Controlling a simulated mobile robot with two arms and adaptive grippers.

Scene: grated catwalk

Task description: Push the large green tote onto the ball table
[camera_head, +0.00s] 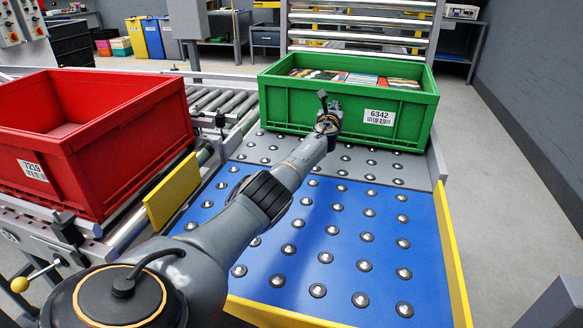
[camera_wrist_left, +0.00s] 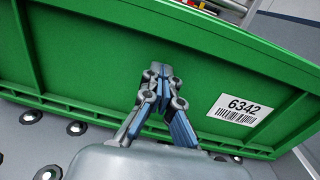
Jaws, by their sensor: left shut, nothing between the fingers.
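The large green tote (camera_head: 283,104) with label 6342 stands at the far end of the ball table (camera_head: 325,240), on its grey far section. Several flat colourful items lie inside it. My left gripper (camera_head: 323,98) is shut and empty at the tote's near wall, left of the label. In the left wrist view the closed fingers (camera_wrist_left: 160,74) point at the green wall (camera_wrist_left: 85,75) and overlap it. I cannot tell whether they touch it. My right gripper is not in view.
A red tote (camera_head: 110,150) labelled 7219 stands on the roller conveyor (camera_head: 215,98) at left. A yellow plate (camera_head: 172,192) stands between conveyor and table. Yellow edging (camera_head: 452,265) borders the blue section, which is clear except for my arm above it. A rack of rollers (camera_head: 360,35) rises behind the green tote.

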